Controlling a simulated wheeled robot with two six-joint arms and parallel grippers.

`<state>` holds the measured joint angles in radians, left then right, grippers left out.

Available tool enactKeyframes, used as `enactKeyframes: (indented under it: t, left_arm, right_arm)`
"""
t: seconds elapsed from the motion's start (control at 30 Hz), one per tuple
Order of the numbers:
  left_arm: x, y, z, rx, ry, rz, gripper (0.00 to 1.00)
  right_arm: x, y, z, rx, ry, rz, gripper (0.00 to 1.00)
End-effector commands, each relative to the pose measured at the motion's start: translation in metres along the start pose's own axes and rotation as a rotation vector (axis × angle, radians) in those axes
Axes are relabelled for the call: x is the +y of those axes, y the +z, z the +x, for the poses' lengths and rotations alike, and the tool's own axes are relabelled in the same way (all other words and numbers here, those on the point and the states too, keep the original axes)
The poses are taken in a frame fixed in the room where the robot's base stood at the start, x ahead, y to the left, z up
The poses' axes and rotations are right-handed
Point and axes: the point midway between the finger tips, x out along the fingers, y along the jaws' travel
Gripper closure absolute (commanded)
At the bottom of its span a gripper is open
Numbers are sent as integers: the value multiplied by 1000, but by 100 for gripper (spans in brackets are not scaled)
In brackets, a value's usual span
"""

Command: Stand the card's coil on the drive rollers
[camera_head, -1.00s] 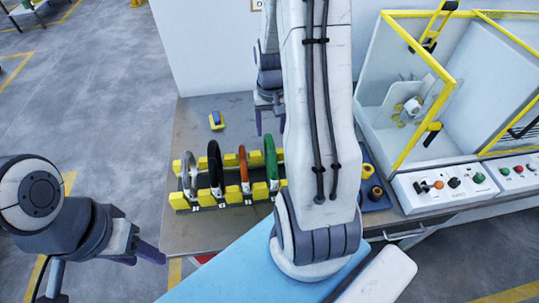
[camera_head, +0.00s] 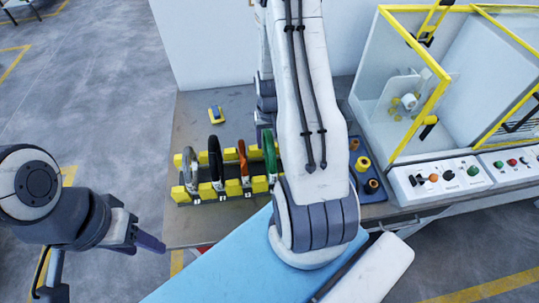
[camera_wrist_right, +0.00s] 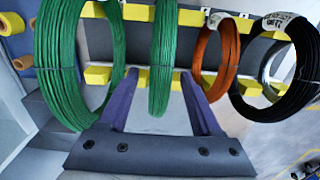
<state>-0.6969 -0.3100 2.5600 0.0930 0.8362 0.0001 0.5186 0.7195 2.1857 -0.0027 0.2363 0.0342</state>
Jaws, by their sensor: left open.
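Several coils stand in a yellow-blocked rack (camera_head: 180,195): silver (camera_head: 191,172), black (camera_head: 215,163), orange (camera_head: 243,163) and green (camera_head: 269,158). My right arm covers the rack's right end. The right wrist view shows a thin green coil (camera_wrist_right: 165,50) between the spread fingers of my right gripper (camera_wrist_right: 158,78), and a larger green coil (camera_wrist_right: 62,65) to the left. My right gripper is open, at the far side of the rack. The drive rollers (camera_head: 408,103) are inside the yellow-framed machine. My left gripper (camera_head: 150,243) is open and empty, left of the table. I cannot make out a card.
A blue tray (camera_head: 373,196) with yellow and orange rolls (camera_head: 363,164) lies right of my right arm. Control panels (camera_head: 440,182) front the machine.

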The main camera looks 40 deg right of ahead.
Motion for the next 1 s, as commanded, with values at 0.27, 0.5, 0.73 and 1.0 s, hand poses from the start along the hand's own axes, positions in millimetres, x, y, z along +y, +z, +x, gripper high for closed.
enactKeyframes:
  t: [0.27,0.5,0.73,1.0]
  left_arm:
    - [0,0,0,0,0,0,50]
    - [0,0,0,0,0,0,50]
    - [0,0,0,0,0,0,50]
    - [0,0,0,0,0,0,50]
  right_arm:
    - [0,0,0,0,0,0,100]
    - [0,0,-1,0,0,0,100]
    - [0,0,-1,0,0,0,100]
    - [0,0,-1,1,0,0,100]
